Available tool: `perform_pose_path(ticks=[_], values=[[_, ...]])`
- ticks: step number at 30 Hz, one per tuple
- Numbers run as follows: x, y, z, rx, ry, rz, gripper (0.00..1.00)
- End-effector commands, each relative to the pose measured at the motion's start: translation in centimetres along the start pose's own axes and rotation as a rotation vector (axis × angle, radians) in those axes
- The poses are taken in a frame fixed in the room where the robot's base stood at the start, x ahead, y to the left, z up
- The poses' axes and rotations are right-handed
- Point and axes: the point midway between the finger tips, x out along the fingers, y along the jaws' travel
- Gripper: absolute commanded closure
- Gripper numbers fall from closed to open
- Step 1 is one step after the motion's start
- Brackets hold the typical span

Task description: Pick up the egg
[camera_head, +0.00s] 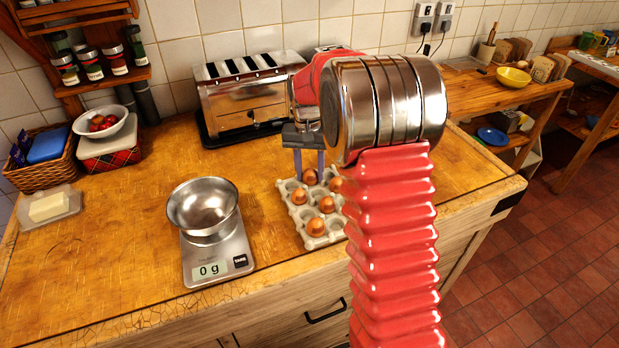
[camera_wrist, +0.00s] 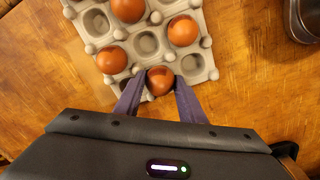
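The grey egg carton (camera_head: 335,236) sits on the wooden counter, left of my arm, with several brown eggs and some empty cups. My gripper (camera_head: 310,172) points down at the carton's back row. Its two purple fingers stand on either side of one brown egg (camera_head: 310,178), which is still in the carton. In the wrist view this egg (camera_wrist: 160,80) lies between the fingertips (camera_wrist: 161,82), very close to both. Whether the fingers press on it is not clear. Other eggs show beside it, at the left (camera_wrist: 111,60) and upper right (camera_wrist: 183,31).
A kitchen scale (camera_head: 216,256) reading 0 g, with a metal bowl (camera_head: 203,208) on it, stands left of the carton. A toaster (camera_head: 248,100) stands behind. A butter dish (camera_head: 49,208) and basket (camera_head: 44,160) are at far left. The counter's front left is clear.

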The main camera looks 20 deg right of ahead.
Motion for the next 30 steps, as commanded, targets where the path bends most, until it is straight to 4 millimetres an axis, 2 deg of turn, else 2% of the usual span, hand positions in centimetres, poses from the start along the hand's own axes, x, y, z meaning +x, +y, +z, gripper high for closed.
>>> perform_pose_path(ticks=[3,11,16,20,30], values=[[0.0,0.0,0.0,0.0,-0.001,0.0,0.72],[0.0,0.0,0.0,0.0,0.0,0.0,0.73],[-0.8,0.0,-0.1,0.0,0.002,-0.001,0.73],[-2.4,0.1,-0.1,0.0,0.002,-0.001,0.73],[-8.2,0.3,-0.1,0.0,0.003,-0.001,0.73]])
